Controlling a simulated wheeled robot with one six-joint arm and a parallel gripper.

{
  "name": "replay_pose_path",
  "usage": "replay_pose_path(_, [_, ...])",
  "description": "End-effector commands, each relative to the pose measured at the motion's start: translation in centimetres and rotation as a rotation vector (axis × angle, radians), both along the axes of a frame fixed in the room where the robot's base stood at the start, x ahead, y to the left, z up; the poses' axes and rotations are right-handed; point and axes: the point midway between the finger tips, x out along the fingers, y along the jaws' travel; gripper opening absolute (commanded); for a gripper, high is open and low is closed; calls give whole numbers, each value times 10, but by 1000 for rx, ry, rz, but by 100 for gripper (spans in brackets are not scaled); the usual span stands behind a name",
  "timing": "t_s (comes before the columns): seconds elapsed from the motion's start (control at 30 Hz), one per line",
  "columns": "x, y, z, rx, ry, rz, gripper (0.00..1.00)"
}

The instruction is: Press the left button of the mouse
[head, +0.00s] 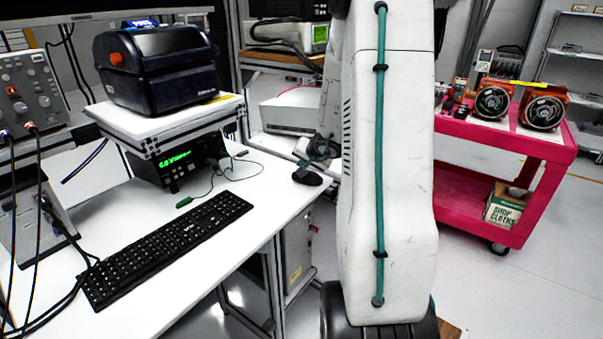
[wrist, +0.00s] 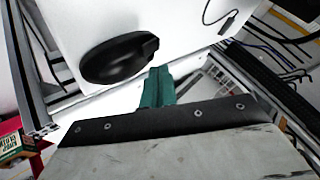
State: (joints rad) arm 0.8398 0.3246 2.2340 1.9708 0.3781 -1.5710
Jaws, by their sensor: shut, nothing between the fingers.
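The black mouse (head: 307,178) lies on the white desk near its right edge, just left of my arm. In the wrist view the mouse (wrist: 113,60) lies on the white desk top, with its narrower end pointing right. My gripper (wrist: 158,76) shows there as teal fingers, shut and empty, with the tips beside the narrower end of the mouse. In the head view my gripper (head: 304,162) is small and dark, close above the mouse. I cannot tell whether the fingertips touch it, and I cannot make out its separate buttons.
A black keyboard (head: 172,244) lies along the desk (head: 235,235). A label printer (head: 158,68) stands on a raised shelf, with a green-lit power supply (head: 178,169) below. A thin cable with a green plug (head: 184,202) lies left of the mouse. A pink cart (head: 535,145) stands at right.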

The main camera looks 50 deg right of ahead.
Motion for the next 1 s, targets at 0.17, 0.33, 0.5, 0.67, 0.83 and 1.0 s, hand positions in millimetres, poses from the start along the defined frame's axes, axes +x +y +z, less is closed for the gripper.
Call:
replay_pose_path(0.17, [0, 0, 0, 0, 0, 0, 0])
replay_pose_path(0.33, [0, 0, 0, 0, 0, 0, 0])
replay_pose_path(0.5, [0, 0, 0, 0, 0, 0, 0])
replay_pose_path(0.67, [0, 0, 0, 0, 0, 0, 0])
replay_pose_path(0.83, [0, 0, -4, 1, 0, 1, 0])
replay_pose_path(1.0, [0, 0, -9, 1, 0, 1, 0])
